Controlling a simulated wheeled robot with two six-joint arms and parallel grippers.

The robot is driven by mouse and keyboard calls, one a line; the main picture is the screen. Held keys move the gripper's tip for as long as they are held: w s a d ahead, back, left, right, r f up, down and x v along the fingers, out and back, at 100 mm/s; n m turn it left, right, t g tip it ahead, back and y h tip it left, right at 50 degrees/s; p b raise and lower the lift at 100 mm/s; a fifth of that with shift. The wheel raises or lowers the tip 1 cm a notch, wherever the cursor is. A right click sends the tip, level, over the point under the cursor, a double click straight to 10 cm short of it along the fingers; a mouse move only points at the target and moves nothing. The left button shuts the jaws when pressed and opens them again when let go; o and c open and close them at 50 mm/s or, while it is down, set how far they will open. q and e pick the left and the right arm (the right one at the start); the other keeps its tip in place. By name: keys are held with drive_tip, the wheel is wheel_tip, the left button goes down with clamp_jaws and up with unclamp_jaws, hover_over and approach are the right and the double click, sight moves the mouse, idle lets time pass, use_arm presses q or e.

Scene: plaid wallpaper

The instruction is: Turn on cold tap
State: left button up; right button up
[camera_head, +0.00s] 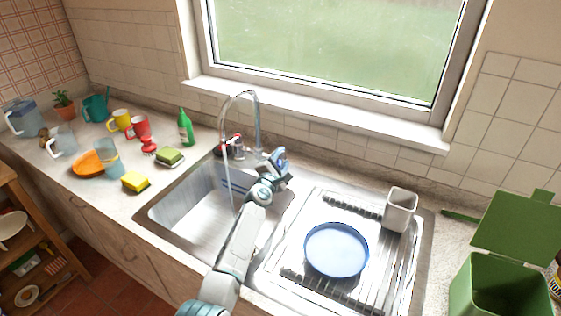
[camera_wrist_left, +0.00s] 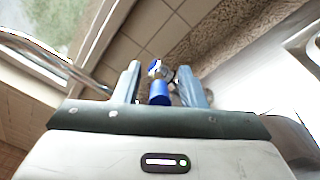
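The cold tap (camera_wrist_left: 159,92) has a blue handle with a chrome end and shows in the left wrist view. It sits between the two fingers of my left gripper (camera_wrist_left: 160,70), with small gaps visible on both sides. In the head view my left gripper (camera_head: 277,160) is at the back of the sink, right of the arched chrome spout (camera_head: 257,115), and hides the cold tap. A red-marked tap (camera_head: 232,143) stands left of the spout base. A thin pale line like a water stream hangs below the spout into the basin (camera_head: 190,212). My right gripper is not in view.
A blue plate (camera_head: 336,250) and a pale cup (camera_head: 399,209) are on the drainboard at right. A green bottle (camera_head: 185,128), sponges and several mugs stand on the left counter. A green bin (camera_head: 500,285) is at far right. The window wall is close behind.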

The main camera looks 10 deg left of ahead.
use_arm(q)
drive_tip(key=shift+s, duration=0.3)
drive_tip(key=s+a+p, duration=0.1)
drive_tip(key=s+p, duration=0.2)
drive_tip(key=s, duration=0.7)
drive_tip(key=shift+p, duration=0.3)
drive_tip(key=shift+s+a+f, duration=0.1)
